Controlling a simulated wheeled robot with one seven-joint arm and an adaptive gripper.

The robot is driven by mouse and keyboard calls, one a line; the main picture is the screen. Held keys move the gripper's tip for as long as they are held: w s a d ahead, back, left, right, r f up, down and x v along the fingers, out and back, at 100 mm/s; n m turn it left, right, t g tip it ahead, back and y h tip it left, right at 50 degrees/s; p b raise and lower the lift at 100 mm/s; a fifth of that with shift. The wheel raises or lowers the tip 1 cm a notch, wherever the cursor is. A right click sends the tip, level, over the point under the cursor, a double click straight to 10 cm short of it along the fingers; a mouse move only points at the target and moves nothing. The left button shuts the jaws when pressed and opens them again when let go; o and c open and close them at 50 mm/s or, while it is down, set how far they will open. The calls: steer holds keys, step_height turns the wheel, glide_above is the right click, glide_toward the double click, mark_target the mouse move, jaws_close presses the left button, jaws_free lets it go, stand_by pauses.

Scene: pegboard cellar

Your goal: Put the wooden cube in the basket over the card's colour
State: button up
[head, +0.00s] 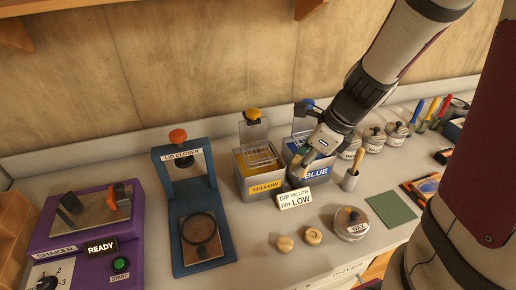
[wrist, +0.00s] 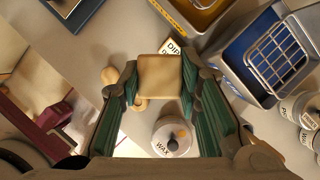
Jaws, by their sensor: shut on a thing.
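My gripper (head: 303,164) is shut on the wooden cube (wrist: 160,76), which sits between the green-padded fingers in the wrist view. In the head view the gripper is in front of the blue tank, and the cube is mostly hidden there. The card (head: 295,197) reads "DIP YELLOW DRY LOW" and stands in front of the tanks; it is partly hidden behind the cube in the wrist view (wrist: 172,46). The yellow tank (head: 264,188) has a wire basket (head: 261,154) above it. The blue tank (head: 316,171), to its right, has a wire basket (wrist: 277,55).
A blue lid closer (head: 190,222) and a purple shaker (head: 88,240) stand at left. Two wooden knobs (head: 285,243) (head: 313,236) and a wax tin (head: 351,222) lie in front. A brush pot (head: 350,180), several jars (head: 373,140) and a green mat (head: 391,207) are at right.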

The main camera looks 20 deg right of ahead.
mark_target(255, 155)
steer(key=w+a, duration=0.2)
steer(key=w, duration=0.2)
steer(key=w+a+f, duration=0.1)
steer(key=w, duration=0.4)
steer(key=w+a, duration=0.2)
steer(key=w, duration=0.3)
steer(key=shift+a+f, duration=0.25)
steer(key=shift+a, duration=0.1)
steer(key=shift+c, duration=0.2)
steer(key=shift+f+p, duration=0.35)
steer(key=shift+f, duration=1.4)
steer(key=o, duration=0.8)
steer(key=shift+f, duration=0.15)
